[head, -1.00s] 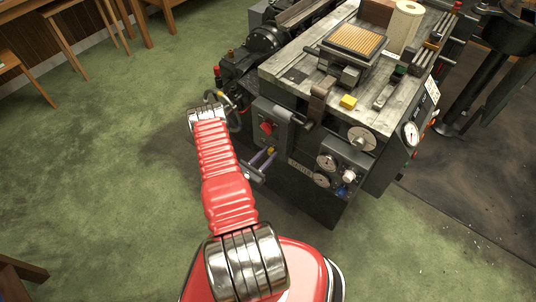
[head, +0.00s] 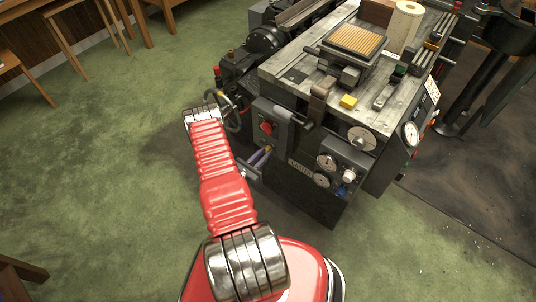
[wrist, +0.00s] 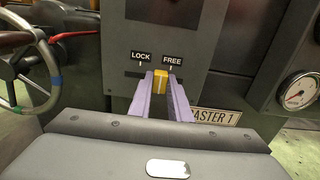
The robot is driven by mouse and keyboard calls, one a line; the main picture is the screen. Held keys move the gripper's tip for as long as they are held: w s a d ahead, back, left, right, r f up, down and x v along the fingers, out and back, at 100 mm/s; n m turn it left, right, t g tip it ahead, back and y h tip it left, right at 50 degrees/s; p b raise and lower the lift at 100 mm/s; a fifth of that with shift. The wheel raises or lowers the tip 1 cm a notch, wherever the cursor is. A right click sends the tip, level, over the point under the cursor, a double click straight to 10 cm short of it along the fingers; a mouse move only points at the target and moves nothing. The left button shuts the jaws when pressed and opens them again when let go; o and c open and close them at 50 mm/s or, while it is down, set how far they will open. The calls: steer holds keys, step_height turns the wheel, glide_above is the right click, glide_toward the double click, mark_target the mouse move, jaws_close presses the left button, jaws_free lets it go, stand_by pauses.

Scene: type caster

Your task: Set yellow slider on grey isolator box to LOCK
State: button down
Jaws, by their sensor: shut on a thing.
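The grey isolator box (head: 280,137) is on the near left end of the machine in the head view, and its face fills the upper middle of the wrist view (wrist: 195,20). The yellow slider (wrist: 160,82) stands out below the LOCK label (wrist: 141,56) and FREE label (wrist: 172,60). It sits between the two label marks, a little nearer FREE. My gripper (wrist: 160,78) is shut on the slider, with one purple finger on each side. The fingers hide part of the slider's slot. In the head view my gripper (head: 262,156) reaches the box's lower part.
A red knob (head: 266,128) is on the box above the slider. A handwheel (wrist: 45,75) stands close on the left, and a gauge (wrist: 298,91) is on the right. A name plate (wrist: 215,117) lies just right of the fingers. Green floor is open at left.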

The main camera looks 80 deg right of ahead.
steer(key=shift+w+d, duration=0.4)
steer(key=shift+w, duration=0.5)
steer(key=shift+w+d, duration=0.35)
steer(key=shift+w, duration=0.5)
steer(key=c, duration=1.6)
jaws_free()
steer(key=shift+c, duration=0.2)
steer(key=v, duration=1.3)
steer(key=shift+a, duration=0.45)
steer(key=shift+w, duration=0.1)
